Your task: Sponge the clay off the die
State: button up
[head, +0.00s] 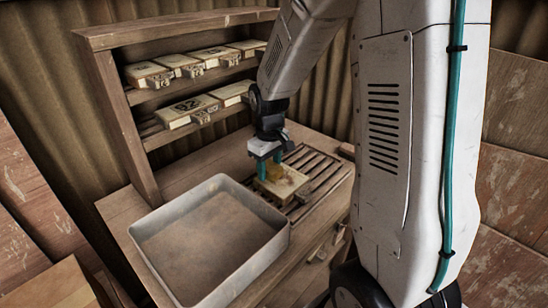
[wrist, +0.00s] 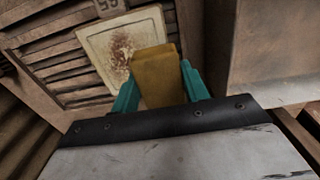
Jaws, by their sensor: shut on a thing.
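My gripper (head: 264,166) is shut on a yellow sponge (head: 273,173). In the wrist view the sponge (wrist: 157,75) sits between the two teal fingers (wrist: 158,90). The die (head: 284,184) is a pale block lying on a slatted wooden rack, below and around the sponge in the head view. In the wrist view the die (wrist: 92,45) shows a reddish-brown clay patch on its face, and the sponge overlaps its lower right part. I cannot tell whether the sponge touches the die. A label with digits shows at the die's far edge.
A grey metal tray (head: 160,222) with a brown bottom stands left of the rack (head: 325,170). A wooden shelf unit (head: 123,120) behind holds several numbered dies (head: 190,107). The bench has drawers with handles at its front.

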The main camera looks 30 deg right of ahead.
jog(key=shift+r, duration=2.05)
